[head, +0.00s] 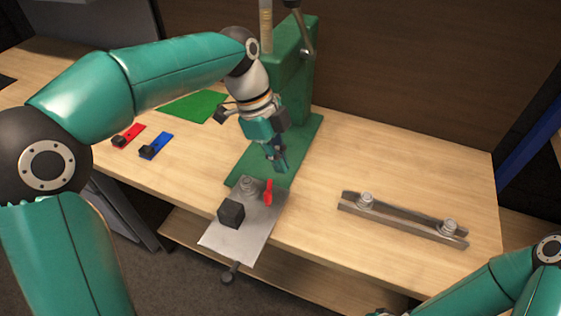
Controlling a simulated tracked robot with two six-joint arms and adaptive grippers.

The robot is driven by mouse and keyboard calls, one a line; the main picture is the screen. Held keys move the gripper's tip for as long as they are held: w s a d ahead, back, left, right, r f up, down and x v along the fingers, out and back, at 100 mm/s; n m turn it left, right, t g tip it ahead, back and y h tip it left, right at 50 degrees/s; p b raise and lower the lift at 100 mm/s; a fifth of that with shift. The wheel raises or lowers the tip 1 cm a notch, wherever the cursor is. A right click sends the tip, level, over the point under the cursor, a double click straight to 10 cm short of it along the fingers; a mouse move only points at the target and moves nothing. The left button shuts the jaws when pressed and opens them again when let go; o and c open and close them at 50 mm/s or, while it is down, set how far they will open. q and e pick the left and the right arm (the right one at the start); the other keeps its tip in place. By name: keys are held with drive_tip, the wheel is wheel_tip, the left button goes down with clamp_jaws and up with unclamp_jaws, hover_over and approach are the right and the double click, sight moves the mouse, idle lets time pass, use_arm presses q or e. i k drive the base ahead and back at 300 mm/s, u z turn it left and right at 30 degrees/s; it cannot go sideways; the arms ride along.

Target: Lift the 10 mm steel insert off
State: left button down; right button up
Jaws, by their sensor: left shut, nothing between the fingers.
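My left gripper (281,167) is shut and empty, pointing down in front of the green press (298,75), above its base. Below it, a grey stepped steel piece (249,187) stands on a grey plate (232,246) beside a red lever (268,192) and a dark block (231,213). Two more stepped steel pieces stand on a steel rail at the right, a left one (365,201) and a right one (449,227). I cannot tell which piece is the 10 mm insert. My right arm shows at the lower right; its gripper is not in view.
A red strip (132,133) and a blue strip (160,140), each with a dark block, lie on the bench at the left. A green mat (194,106) lies behind them. The steel rail (403,220) lies near the right front edge. The bench (395,160) between press and rail is clear.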

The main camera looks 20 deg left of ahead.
sight(247, 186)
drive_tip(key=k, duration=1)
